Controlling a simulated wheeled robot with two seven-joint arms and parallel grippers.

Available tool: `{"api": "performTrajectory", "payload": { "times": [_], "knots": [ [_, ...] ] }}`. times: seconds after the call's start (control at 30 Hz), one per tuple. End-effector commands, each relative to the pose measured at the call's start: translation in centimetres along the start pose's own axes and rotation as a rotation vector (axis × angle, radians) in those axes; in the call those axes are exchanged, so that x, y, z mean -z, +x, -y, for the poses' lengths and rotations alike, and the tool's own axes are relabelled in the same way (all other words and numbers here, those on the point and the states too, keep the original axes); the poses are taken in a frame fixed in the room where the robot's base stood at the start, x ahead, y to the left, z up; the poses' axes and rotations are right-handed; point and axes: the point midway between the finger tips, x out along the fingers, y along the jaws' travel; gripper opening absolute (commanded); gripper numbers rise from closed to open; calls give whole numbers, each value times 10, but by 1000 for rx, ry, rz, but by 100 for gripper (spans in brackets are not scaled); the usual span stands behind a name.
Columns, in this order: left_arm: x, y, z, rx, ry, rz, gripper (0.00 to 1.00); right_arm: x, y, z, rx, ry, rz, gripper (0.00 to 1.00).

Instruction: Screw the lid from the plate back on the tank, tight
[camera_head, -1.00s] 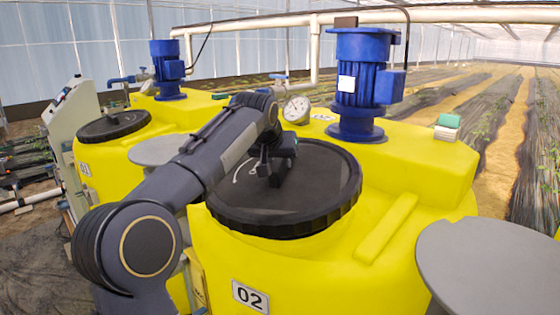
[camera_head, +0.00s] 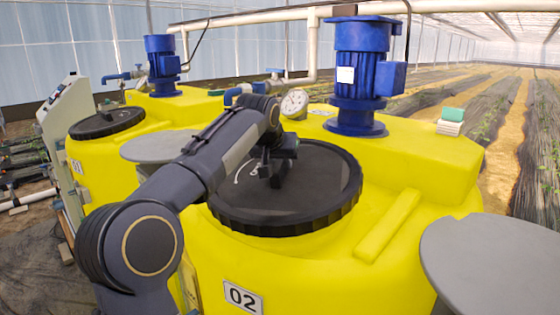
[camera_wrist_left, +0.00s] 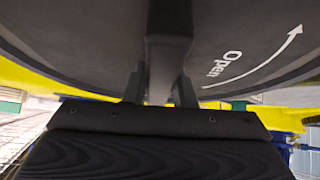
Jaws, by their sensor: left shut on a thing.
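The black round lid (camera_head: 320,190) lies on top of the yellow tank marked 02 (camera_head: 310,268), over its opening. It looks level, but whether its thread is fully seated cannot be told. My left gripper (camera_head: 272,176) is above the lid's middle and shut on its raised grip bar. In the left wrist view the fingers (camera_wrist_left: 158,88) stand on both sides of the bar (camera_wrist_left: 169,45), and the lid's face (camera_wrist_left: 90,35) shows the word "Open" with a curved white arrow. My right gripper is out of view.
A round grey plate (camera_head: 495,262) is at the right front, bare where visible. Another grey plate (camera_head: 160,147) is at the left. A blue motor (camera_head: 357,85) and a gauge (camera_head: 295,102) stand behind the lid. Tank 01 has its own black lid (camera_head: 107,122).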

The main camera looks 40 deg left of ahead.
Motion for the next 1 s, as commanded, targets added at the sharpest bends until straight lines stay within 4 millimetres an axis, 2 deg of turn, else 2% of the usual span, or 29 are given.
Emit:
{"api": "performTrajectory", "payload": {
  "times": [0.33, 1.0],
  "knots": [
    [2, -2, 0, -2, -1, -9, 0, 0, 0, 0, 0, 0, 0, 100],
    [-5, 5, -1, -2, -1, -8, 0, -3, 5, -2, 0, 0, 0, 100]
  ]
}}
